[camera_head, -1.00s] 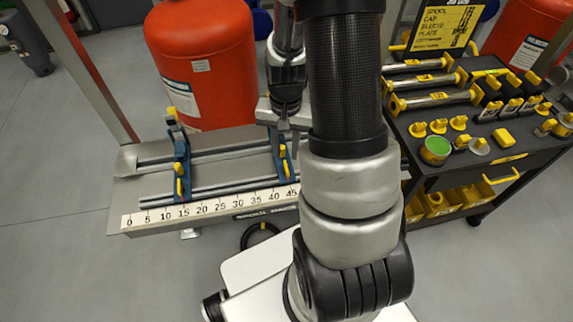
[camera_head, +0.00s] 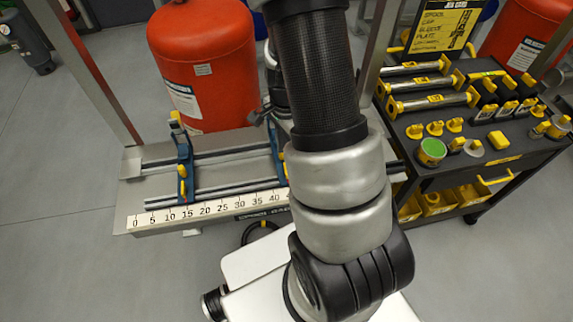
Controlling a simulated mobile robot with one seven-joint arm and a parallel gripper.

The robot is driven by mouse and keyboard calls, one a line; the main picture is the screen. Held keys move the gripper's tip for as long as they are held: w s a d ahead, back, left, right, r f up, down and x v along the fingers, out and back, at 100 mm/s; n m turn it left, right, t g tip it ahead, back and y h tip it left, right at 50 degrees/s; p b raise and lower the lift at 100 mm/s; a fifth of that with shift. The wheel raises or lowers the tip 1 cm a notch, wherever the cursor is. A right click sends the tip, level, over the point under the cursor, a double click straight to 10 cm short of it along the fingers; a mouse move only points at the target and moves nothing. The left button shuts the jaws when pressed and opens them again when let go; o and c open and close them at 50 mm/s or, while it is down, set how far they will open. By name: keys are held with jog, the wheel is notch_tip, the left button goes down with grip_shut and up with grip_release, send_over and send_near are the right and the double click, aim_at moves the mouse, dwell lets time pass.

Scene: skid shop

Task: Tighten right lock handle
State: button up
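The right blue clamp (camera_head: 274,150) stands across the rails of the bench fixture. Only its left part shows; my arm covers the rest. A sliver of its yellow lock handle (camera_head: 284,169) shows at my arm's edge, and its angle cannot be read. The left blue clamp (camera_head: 185,158) stands fully in view with its yellow handle (camera_head: 182,171). My gripper (camera_head: 258,117) is mostly hidden behind my arm, above and behind the right clamp. A small grey part of it sticks out on the left. Its opening and any contact with the handle cannot be seen.
A numbered scale (camera_head: 205,209) runs along the bench's front edge. A red tank (camera_head: 203,65) stands behind the fixture. A black tool cart (camera_head: 465,165) with yellow-ended parts stands at the right. Metal posts flank the bench.

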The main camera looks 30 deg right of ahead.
jog(key=m+p, duration=0.1)
jog(key=m, duration=0.1)
jog(key=m+p, duration=0.1)
jog(key=m, duration=0.1)
jog(key=shift+r+p, duration=0.35)
jog(key=shift+r, duration=0.05)
jog(key=shift+s, duration=0.1)
